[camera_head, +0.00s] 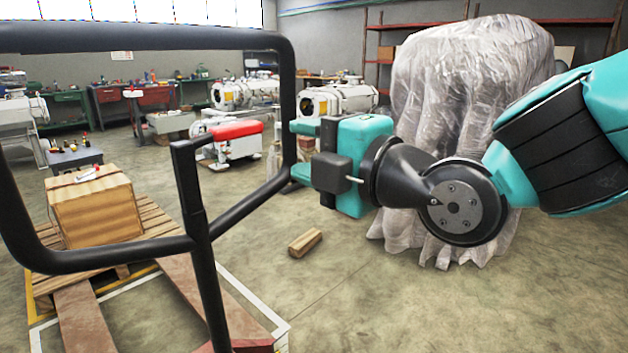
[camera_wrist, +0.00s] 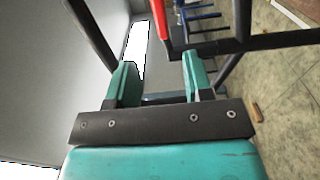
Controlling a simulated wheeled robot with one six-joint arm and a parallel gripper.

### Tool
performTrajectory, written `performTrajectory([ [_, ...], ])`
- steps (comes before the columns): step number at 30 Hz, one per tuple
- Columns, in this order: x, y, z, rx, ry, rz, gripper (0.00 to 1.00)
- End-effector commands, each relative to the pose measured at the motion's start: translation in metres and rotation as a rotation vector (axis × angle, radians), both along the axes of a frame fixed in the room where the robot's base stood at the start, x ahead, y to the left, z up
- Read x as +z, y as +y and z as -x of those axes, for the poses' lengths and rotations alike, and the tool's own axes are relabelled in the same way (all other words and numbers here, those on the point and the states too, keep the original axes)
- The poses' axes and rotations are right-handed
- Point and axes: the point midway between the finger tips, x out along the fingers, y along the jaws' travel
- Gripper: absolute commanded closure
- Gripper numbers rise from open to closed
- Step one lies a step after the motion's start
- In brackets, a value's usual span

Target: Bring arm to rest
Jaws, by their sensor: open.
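My gripper (camera_head: 301,150) is at the end of my teal and black arm, which reaches in from the right in the head view. It points left, towards a black tubular frame (camera_head: 287,95). In the wrist view my gripper (camera_wrist: 158,82) shows two teal fingers standing apart, with nothing between them. Dark bars of the frame cross behind the fingers. From these views I cannot tell whether a finger touches the frame.
A wooden box (camera_head: 92,208) sits on a pallet (camera_head: 152,225) at left. A wood block (camera_head: 305,243) lies on the floor. A plastic-wrapped object (camera_head: 465,90) stands behind my arm. Workbenches and machines line the back. The floor at lower right is clear.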

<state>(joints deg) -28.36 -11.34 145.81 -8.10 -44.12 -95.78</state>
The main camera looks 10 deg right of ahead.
Motion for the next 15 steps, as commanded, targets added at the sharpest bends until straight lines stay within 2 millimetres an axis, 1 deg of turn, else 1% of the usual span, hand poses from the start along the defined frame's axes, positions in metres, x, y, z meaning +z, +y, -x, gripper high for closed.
performTrajectory([
  [1,-0.003,-0.0018,0.0025,-0.001,-0.004,-0.003,0.53],
  [6,-0.001,-0.0046,0.0064,-0.001,0.0,-0.002,0.53],
  [15,0.0003,-0.0048,0.0067,-0.001,0.002,-0.001,0.53],
])
